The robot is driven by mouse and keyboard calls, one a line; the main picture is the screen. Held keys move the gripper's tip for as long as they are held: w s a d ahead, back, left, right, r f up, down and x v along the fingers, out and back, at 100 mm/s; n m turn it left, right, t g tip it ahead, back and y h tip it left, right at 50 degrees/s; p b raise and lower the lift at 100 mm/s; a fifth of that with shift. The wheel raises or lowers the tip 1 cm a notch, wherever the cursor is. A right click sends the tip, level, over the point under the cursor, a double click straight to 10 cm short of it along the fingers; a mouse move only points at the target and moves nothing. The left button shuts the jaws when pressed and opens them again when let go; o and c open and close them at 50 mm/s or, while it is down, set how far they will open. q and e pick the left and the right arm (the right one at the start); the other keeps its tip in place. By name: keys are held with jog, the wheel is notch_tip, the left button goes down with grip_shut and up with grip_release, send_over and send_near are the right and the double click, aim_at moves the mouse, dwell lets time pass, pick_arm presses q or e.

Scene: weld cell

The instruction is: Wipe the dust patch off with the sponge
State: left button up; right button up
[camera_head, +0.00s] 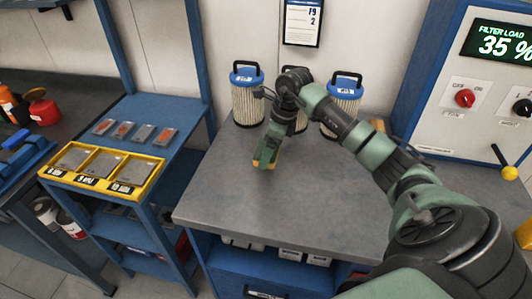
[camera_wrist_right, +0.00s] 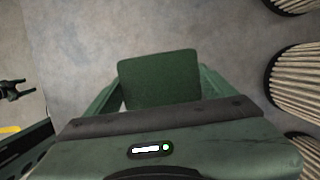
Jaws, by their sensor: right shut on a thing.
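The sponge shows in the head view as a small yellow and green block (camera_head: 266,158) low over the grey bench top (camera_head: 240,195). In the right wrist view its green face (camera_wrist_right: 160,78) sits between the fingers. My right gripper (camera_head: 270,152) is shut on the sponge; its green fingers flank it in the right wrist view (camera_wrist_right: 158,90). Whether the sponge touches the bench top cannot be told. I cannot make out a distinct dust patch; the arm and sponge hide part of the bench. My left gripper is not in the head view.
Blue-topped filter cartridges (camera_head: 247,97) (camera_head: 343,103) stand along the bench's back edge, one partly behind my arm. A control panel (camera_head: 480,85) stands at the right. A blue rack with a yellow tray (camera_head: 145,185) stands left. The front bench top is clear.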

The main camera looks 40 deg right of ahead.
jog(key=shift+w+d+r+p, duration=0.15)
jog(key=shift+r+p, duration=0.15)
jog(key=shift+r, duration=0.3)
jog(key=shift+w+d+r+p, duration=0.1)
jog(key=shift+r+p, duration=0.2)
jog(key=shift+r, duration=0.25)
jog(key=shift+s+a+r, duration=0.15)
jog(key=shift+a+r, duration=0.05)
jog(key=shift+r, duration=0.35)
jog(key=shift+d+f, duration=0.1)
